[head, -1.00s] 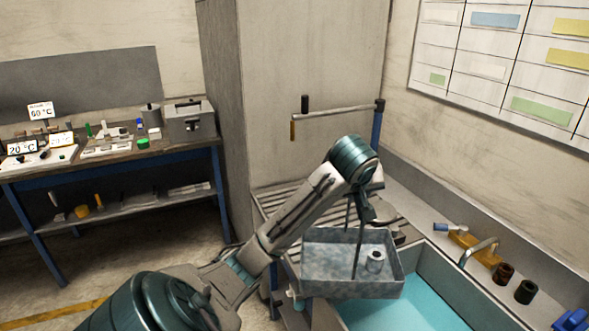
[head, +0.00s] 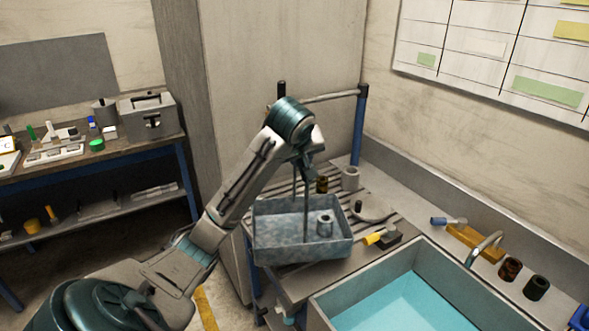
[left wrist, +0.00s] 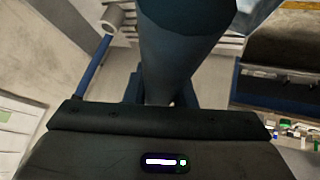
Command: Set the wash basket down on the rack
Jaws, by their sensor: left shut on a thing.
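The wash basket (head: 300,252) is a grey, mottled, open metal box with a tall handle, and a small grey ring-shaped part (head: 325,225) sits inside it. My left gripper (head: 304,170) is shut on the top of the handle, and the basket hangs roughly level below it. The slatted rack (head: 375,188) lies behind and to the right of the basket. The basket hides its front left part, and I cannot tell whether the basket touches it. In the left wrist view the gripper body hides most of the basket. My right gripper is not in view.
A brown cylinder (head: 322,184) and a grey cylinder (head: 350,178) stand at the back of the rack. A yellow-and-black tool (head: 382,239) lies right of the basket. The sink (head: 330,300) with teal water is front right. A blue post (head: 359,130) rises at the rack's back.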

